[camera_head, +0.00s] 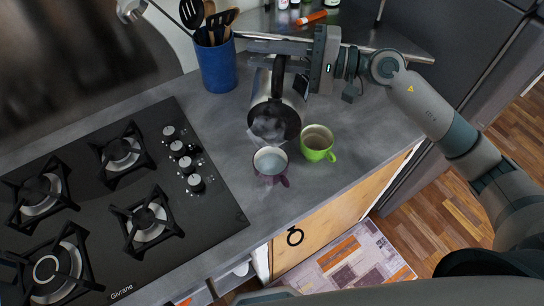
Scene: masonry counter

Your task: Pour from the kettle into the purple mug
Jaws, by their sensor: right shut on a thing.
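The kettle (273,118) is dark on its underside with silvery sides and a black handle. It is tilted over the counter, its lower end close to the purple mug. My right gripper (283,62) is shut on the kettle's handle, coming in from the right. The purple mug (271,163) stands on the grey counter with its pale inside showing and its handle to the lower right. A greyish, see-through patch lies between the kettle and the mug; I cannot tell clearly whether liquid is flowing. My left gripper is not in view.
A green mug (318,144) stands close to the right of the purple mug. A blue utensil holder (216,64) is behind the kettle to the left. A black gas hob (115,210) fills the left. The counter's front edge runs below the mugs.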

